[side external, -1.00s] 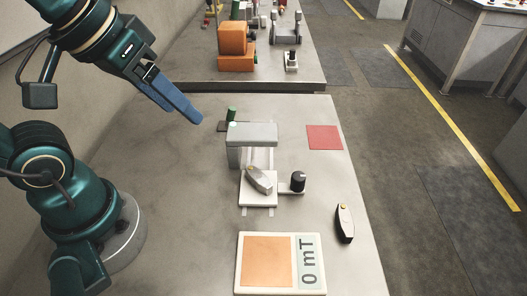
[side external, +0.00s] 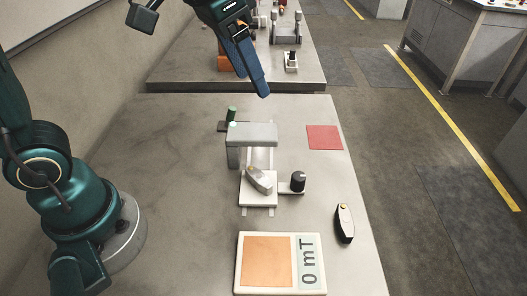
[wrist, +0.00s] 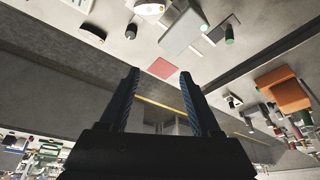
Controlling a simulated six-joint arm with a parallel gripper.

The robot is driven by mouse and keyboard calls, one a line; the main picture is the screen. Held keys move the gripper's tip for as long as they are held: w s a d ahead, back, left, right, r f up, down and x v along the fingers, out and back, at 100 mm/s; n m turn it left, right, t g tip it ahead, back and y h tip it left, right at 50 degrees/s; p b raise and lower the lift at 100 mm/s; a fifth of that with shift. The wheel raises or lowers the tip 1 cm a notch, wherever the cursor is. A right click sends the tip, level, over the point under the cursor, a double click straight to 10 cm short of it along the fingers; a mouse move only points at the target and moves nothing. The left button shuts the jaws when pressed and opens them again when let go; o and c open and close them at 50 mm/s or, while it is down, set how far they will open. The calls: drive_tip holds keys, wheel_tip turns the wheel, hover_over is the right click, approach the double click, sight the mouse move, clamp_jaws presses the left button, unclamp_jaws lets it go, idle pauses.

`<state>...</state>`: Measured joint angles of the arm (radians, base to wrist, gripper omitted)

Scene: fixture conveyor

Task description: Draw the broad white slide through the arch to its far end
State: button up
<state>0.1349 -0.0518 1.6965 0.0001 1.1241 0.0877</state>
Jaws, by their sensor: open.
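The broad white slide (side external: 258,197) lies flat on the table in the side view, its near part in front of the grey arch (side external: 252,133) and a narrower pale strip running back under it. A silver piece with a yellow dot (side external: 258,180) rests on the slide. A black knob (side external: 298,181) stands on a white tab at the slide's right. The arch's top hides what lies beneath it. My gripper (side external: 264,93) is high, beyond the arch and clear of everything. In the wrist view my gripper (wrist: 159,72) is open and empty, with the arch (wrist: 182,32) above it.
A red square (side external: 324,137) lies right of the arch. A green cylinder (side external: 231,114) stands behind it. A dark handheld piece (side external: 344,223) lies at the right, and a panel reading 0 mT (side external: 240,265) in front. The table's left is clear. A second bench (side external: 180,72) holds several devices.

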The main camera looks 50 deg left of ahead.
drive_tip(key=w+d+f+m+g, duration=0.2)
drive_tip(key=w+d+f, duration=0.3)
drive_tip(key=f, duration=0.3)
drive_tip(key=m+g, duration=0.1)
drive_tip(key=g, duration=0.1)
hover_over(299, 176)
drive_tip(key=f, duration=0.6)
drive_tip(key=shift+w+a, duration=0.2)
drive_tip(key=shift+w, duration=0.15)
drive_tip(key=shift+y, duration=0.3)
drive_tip(key=shift+s+d+f, duration=0.1)
drive_tip(key=shift+s+f, duration=0.05)
drive_tip(key=shift+f, duration=1.5)
drive_tip(key=shift+s+d+f, duration=0.1)
drive_tip(key=shift+s+f, duration=0.05)
drive_tip(key=shift+f, duration=1.45)
clamp_jaws()
